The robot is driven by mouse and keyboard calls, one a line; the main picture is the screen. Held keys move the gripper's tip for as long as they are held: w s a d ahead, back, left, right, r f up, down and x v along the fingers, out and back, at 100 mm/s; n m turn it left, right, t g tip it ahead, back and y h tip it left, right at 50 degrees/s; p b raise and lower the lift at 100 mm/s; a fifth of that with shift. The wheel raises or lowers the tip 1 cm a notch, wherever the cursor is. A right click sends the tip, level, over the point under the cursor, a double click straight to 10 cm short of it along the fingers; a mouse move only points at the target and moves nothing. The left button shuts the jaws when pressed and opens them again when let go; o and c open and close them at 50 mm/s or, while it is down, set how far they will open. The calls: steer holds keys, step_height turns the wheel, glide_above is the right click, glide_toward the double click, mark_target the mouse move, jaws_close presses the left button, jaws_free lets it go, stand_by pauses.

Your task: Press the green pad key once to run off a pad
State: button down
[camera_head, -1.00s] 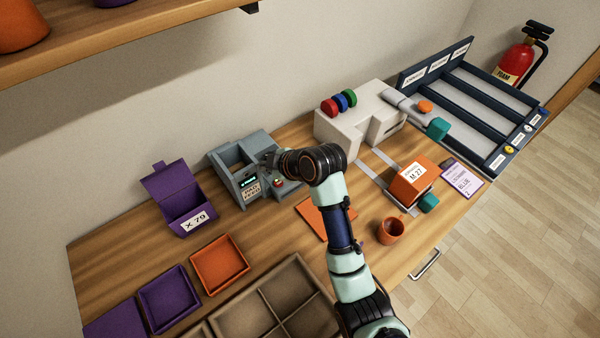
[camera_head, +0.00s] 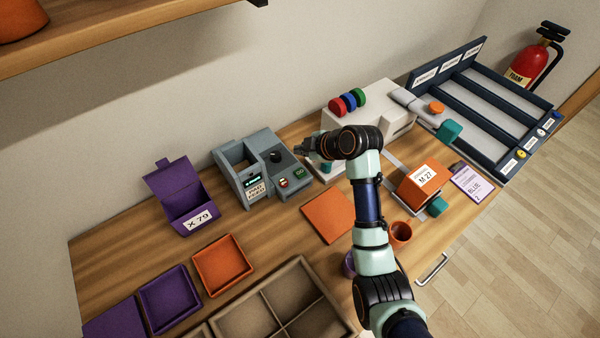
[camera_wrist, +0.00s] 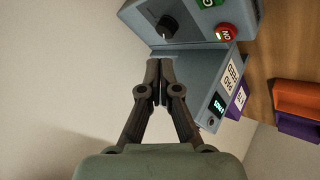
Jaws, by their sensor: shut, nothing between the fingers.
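The grey-blue pad feed machine (camera_head: 232,160) stands on the bench against the wall, with an open bay at its left. A dark round knob sits behind the keys. In the wrist view the green key (camera_wrist: 208,3) is cut off at the top edge, near the red key (camera_wrist: 225,32) and the knob (camera_wrist: 167,27). My gripper (camera_head: 303,148) is shut and empty, above and behind the green key's right side, apart from it.
A white press (camera_head: 365,115) with coloured discs stands to the right. An orange sheet (camera_head: 328,215) lies in front of the machine. A purple open box (camera_head: 182,200) is at its left. An orange mug (camera_head: 401,234) and orange block (camera_head: 420,183) are at right.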

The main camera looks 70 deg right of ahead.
mark_target(301, 173)
step_height(301, 173, down, 8)
steer(key=b, duration=0.5)
steer(key=shift+r, duration=0.15)
stand_by(1.0)
steer(key=shift+f+b, duration=0.3)
steer(key=shift+f, duration=0.1)
